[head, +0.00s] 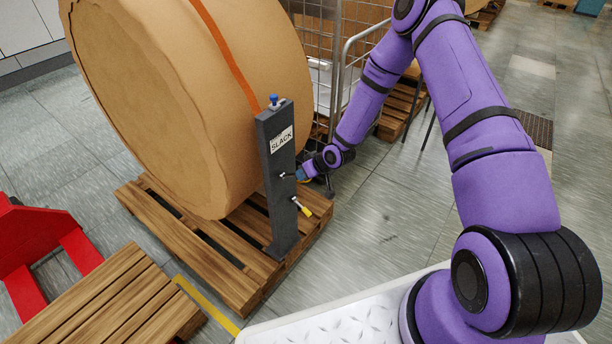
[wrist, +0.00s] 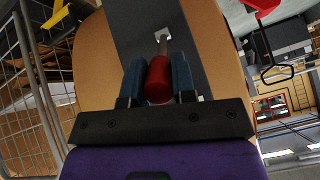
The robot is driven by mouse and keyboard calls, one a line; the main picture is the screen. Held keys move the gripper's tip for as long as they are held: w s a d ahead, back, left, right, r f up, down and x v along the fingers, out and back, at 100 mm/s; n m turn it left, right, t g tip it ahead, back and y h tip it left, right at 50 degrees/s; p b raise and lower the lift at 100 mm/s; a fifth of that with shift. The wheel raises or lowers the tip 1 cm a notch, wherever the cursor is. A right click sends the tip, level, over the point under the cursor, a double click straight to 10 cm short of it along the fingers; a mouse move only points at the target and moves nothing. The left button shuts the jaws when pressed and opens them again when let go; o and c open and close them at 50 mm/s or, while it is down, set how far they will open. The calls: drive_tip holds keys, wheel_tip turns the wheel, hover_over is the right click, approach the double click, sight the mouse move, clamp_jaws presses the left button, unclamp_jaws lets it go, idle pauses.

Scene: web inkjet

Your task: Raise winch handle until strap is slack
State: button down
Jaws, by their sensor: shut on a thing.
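A dark grey post (head: 278,180) with a "SLACK" label stands upright on a pallet beside a large brown roll. An orange strap (head: 228,52) runs over the roll down toward the post's top, lying close to the roll. My gripper (head: 302,174) is at the post's right side. In the wrist view its blue fingers (wrist: 158,82) are shut on the red grip of the winch handle (wrist: 158,75), whose metal stem meets a pale plate on the post. In the head view my gripper hides the red grip. A second lever with a yellow grip (head: 304,209) sits lower on the post.
The roll (head: 160,90) rests on a wooden pallet (head: 215,262). A wire cage cart (head: 335,60) stands behind the post. A red pallet jack (head: 40,240) and another pallet (head: 110,305) are at left. Open floor (head: 385,215) lies right of the post.

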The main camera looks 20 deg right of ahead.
drive_tip(key=shift+w+r, duration=0.1)
drive_tip(key=c, duration=0.9)
unclamp_jaws()
drive_tip(key=shift+c, duration=0.2)
drive_tip(key=v, duration=1)
drive_tip(key=shift+s+r, duration=0.25)
drive_tip(key=shift+r, duration=0.05)
drive_tip(key=shift+d, duration=0.15)
